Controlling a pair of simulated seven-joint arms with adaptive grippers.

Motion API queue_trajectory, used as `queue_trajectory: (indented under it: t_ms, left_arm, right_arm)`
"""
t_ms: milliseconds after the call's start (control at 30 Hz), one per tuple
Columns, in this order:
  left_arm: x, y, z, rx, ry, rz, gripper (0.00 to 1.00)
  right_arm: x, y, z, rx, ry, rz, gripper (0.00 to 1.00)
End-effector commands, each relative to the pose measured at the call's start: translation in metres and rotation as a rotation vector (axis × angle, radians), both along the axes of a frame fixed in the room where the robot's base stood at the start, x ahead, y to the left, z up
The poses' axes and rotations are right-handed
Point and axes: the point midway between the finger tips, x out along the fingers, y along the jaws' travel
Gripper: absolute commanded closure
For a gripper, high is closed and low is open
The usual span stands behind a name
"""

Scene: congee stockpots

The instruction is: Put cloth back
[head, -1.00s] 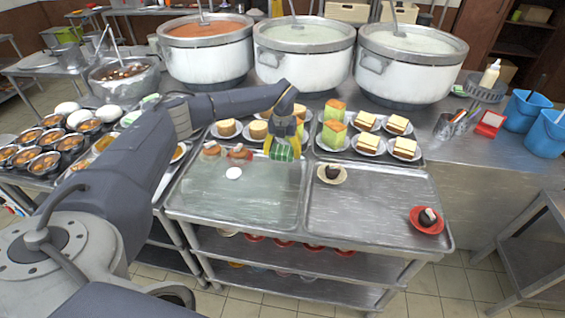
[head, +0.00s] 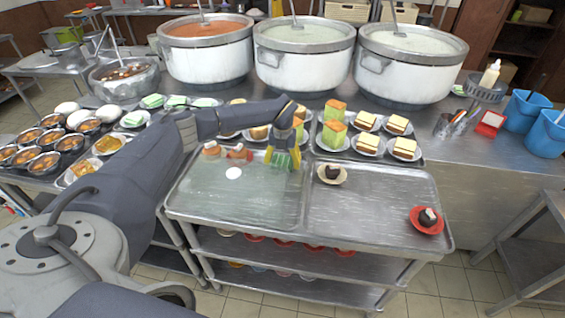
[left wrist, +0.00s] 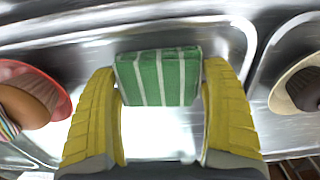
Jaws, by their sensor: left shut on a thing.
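A green cloth with white stripes (left wrist: 160,78) is held between the yellow fingers of my left gripper (left wrist: 160,110) in the left wrist view. In the head view my left gripper (head: 283,158) points down over the back right part of the left metal tray, and the cloth (head: 281,160) shows between its fingers. The gripper is shut on the cloth, close to the tray surface; I cannot tell whether the cloth touches it. My right gripper is not in view.
The right tray (head: 375,225) has dark pastries on a pale dish (head: 332,175) and a red dish (head: 428,220). Large stockpots (head: 303,65) stand behind. Plated cakes (head: 335,134) stand close behind the gripper.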

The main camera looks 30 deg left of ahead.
Motion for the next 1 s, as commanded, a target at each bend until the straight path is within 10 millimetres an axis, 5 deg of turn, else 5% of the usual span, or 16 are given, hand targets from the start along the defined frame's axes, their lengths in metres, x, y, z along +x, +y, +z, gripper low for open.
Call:
queue_trajectory:
  t_ms: [67,100,233,567,1000]
  left_arm:
    - [0.000,0.000,-0.002,0.001,0.001,0.000,0.56]
    - [0.000,0.000,-0.003,0.000,0.001,0.000,0.15]
    - [0.000,0.000,-0.002,0.000,0.001,0.000,0.00]
    - [0.000,0.000,0.002,0.000,-0.001,0.000,0.00]
    - [0.001,0.000,0.071,0.000,-0.002,-0.001,0.00]
  right_arm:
    - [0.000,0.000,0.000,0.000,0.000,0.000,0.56]
    - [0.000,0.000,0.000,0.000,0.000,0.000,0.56]
    - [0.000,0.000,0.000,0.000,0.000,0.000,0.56]
    - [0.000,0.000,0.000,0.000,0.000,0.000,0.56]
    - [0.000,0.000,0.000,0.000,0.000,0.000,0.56]
